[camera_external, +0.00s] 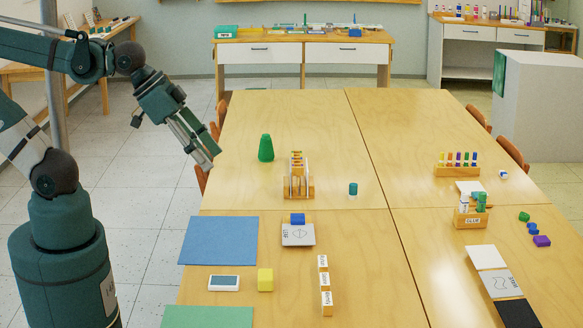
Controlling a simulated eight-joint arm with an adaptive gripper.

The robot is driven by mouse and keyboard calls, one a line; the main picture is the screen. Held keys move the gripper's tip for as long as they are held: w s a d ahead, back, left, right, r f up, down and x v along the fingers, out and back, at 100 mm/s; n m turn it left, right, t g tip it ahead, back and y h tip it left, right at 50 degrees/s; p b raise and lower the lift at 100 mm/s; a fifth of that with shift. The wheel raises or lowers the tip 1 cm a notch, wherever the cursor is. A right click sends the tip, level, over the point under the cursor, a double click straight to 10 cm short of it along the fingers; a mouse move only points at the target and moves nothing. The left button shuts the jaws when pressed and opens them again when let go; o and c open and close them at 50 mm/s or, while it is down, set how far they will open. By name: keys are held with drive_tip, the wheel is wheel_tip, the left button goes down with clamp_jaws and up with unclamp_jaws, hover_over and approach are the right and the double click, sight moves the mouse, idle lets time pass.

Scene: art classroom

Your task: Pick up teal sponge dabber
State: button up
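A small teal cylinder (353,189), which looks like the sponge dabber, stands upright on the wooden table (300,115). It is just right of a wooden rack. My gripper (212,161) hangs in the air by the table's left edge, well to the left of the teal cylinder and apart from it. Its fingers point down and to the right. I see nothing held in it, but its fingers are too small and edge-on to tell whether they are open or shut.
Table surface right of the cylinder is clear.

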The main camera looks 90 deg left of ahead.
drive_tip(key=shift+w+r, duration=0.1)
idle(0.4)
drive_tip(key=w+a+r+m+g, duration=0.1)
drive_tip(key=w+a+r+m, duration=0.25)
drive_tip(key=w, duration=0.45)
drive_tip(key=w+a+r+m+g, duration=0.1)
drive_tip(key=w+a+r+m, duration=0.1)
drive_tip(key=w+a, duration=0.4)
drive_tip(key=m+g+p, duration=0.2)
drive_tip(key=m+g, duration=0.3)
drive_tip(key=m, duration=0.7)
hover_over(353, 184)
drive_tip(key=f, duration=2.9)
drive_tip(key=shift+d+f, duration=0.1)
drive_tip(key=shift+d, duration=0.1)
drive_tip(key=shift+a+f, duration=0.3)
drive_tip(key=shift+f, duration=0.1)
